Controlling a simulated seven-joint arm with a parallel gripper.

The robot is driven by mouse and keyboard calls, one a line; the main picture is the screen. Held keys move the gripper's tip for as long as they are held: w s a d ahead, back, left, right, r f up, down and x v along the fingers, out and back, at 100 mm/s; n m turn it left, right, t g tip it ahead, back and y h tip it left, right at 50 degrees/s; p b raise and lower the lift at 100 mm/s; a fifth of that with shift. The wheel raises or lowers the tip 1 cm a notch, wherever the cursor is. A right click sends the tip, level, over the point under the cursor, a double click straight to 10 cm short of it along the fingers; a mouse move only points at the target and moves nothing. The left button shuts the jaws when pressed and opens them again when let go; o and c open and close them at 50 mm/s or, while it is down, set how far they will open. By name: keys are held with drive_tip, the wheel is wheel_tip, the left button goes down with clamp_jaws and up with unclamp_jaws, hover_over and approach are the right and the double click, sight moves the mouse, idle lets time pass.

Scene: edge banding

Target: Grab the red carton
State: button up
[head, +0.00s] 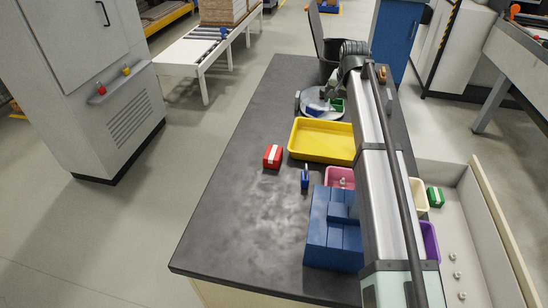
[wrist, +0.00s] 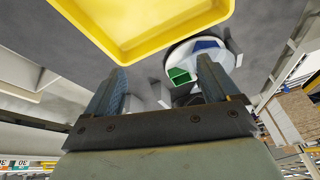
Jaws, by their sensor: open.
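The red carton (head: 272,157), with a white band across it, sits on the dark worktop left of the yellow tray (head: 322,140) in the head view. It does not show in the wrist view. My gripper (wrist: 160,85) is open in the wrist view, with its two fingers wide apart and nothing held between them. It is at the far part of the worktop, apart from the carton. In the head view my arm crosses the right side of the worktop and hides part of it.
A round plate (wrist: 187,52) with a green box (wrist: 181,76) is near my gripper. Blue boxes (head: 326,235), a pink bin (head: 339,177) and a small blue item (head: 305,178) are on the worktop. The worktop left of the carton is clear.

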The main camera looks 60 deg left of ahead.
sight(273, 152)
drive_tip(key=s+a+f+n+g+h, duration=0.1)
drive_tip(key=s+a+f+h, duration=0.15)
drive_tip(key=s, duration=0.85)
drive_tip(key=s+a+f+n+g+h, duration=0.1)
drive_tip(key=s+a+n+g, duration=0.15)
drive_tip(key=s, duration=0.95)
drive_tip(key=shift+m+t, duration=0.35)
drive_tip(key=shift+t, duration=0.1)
wheel_tip(273, 152, down, 8)
drive_tip(key=shift+s+r, duration=0.1)
drive_tip(key=shift+r, duration=0.05)
drive_tip(key=shift+a+f, duration=0.2)
drive_tip(key=shift+f, duration=2.55)
drive_tip(key=c, duration=1.1)
